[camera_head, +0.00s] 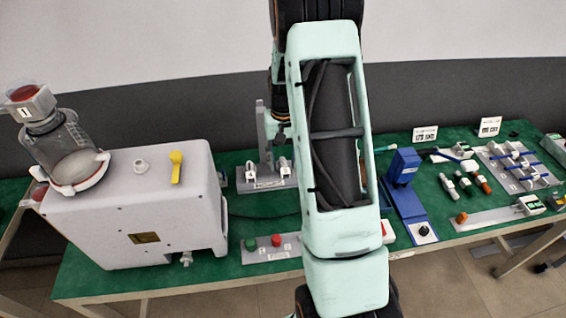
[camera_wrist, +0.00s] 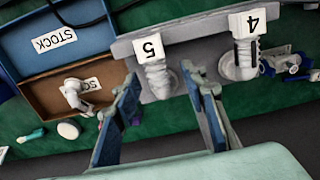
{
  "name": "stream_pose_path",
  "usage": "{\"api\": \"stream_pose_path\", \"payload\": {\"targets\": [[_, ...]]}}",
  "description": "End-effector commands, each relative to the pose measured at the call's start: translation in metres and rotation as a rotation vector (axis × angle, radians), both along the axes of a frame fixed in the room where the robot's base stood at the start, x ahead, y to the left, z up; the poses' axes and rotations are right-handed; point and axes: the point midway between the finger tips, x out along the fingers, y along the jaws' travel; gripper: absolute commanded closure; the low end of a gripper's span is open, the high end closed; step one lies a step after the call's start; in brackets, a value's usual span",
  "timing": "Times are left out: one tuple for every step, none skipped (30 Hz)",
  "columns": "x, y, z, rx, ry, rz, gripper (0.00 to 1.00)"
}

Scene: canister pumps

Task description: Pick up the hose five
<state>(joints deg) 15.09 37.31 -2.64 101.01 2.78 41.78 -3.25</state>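The hose five (camera_wrist: 158,76), a pale ribbed piece with a white block marked 5, is attached to a grey rack in the wrist view. It appears upside down there. My gripper (camera_wrist: 161,82) is open, with one blue finger on each side of hose five's lower end in the picture. I see no clear contact with either finger. Hose four (camera_wrist: 243,58) sits on the same rack to the right. My arm hides my gripper there.
In the wrist view a blue tray labelled STOCK (camera_wrist: 45,52) and a brown tray (camera_wrist: 36,88) holding a white elbow piece lie left. The head view shows a large white pump (camera_head: 140,205) at left, a blue device (camera_head: 403,180) and small parts at right.

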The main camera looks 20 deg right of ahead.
Motion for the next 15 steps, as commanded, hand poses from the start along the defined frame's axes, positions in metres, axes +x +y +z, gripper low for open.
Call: {"api": "stream_pose_path", "payload": {"targets": [[-0.0005,0.0002,-0.0049,0.001,0.002,0.0,0.6],[-0.0004,0.0001,-0.0068,0.0,0.001,0.0,0.6],[-0.0003,0.0001,-0.0085,0.0,0.0,0.0,0.6],[-0.0002,0.0001,-0.0093,0.0,0.0,0.0,0.6],[-0.0001,0.0001,-0.0097,0.0,0.0,0.0,0.6],[0.0,0.0,-0.0099,0.0,-0.001,0.0,0.6],[0.0,0.0,-0.0098,0.0,-0.001,0.0,0.6],[0.0,0.0,-0.0098,0.0,-0.001,0.0,0.6],[0.0,-0.0001,-0.0098,0.0,-0.001,0.0,0.6],[0.0,-0.0001,-0.0098,0.0,-0.001,0.0,0.6],[-0.0001,0.0,-0.0098,0.0,-0.001,0.0,0.64],[-0.0001,0.0,-0.0097,0.0,-0.001,0.0,0.68],[0.0,-0.0001,-0.0097,0.0,-0.001,0.0,0.71],[-0.0001,-0.0001,-0.0097,0.0,-0.001,0.0,0.75],[-0.0001,-0.0001,-0.0097,0.0,-0.001,0.0,0.79]]}}
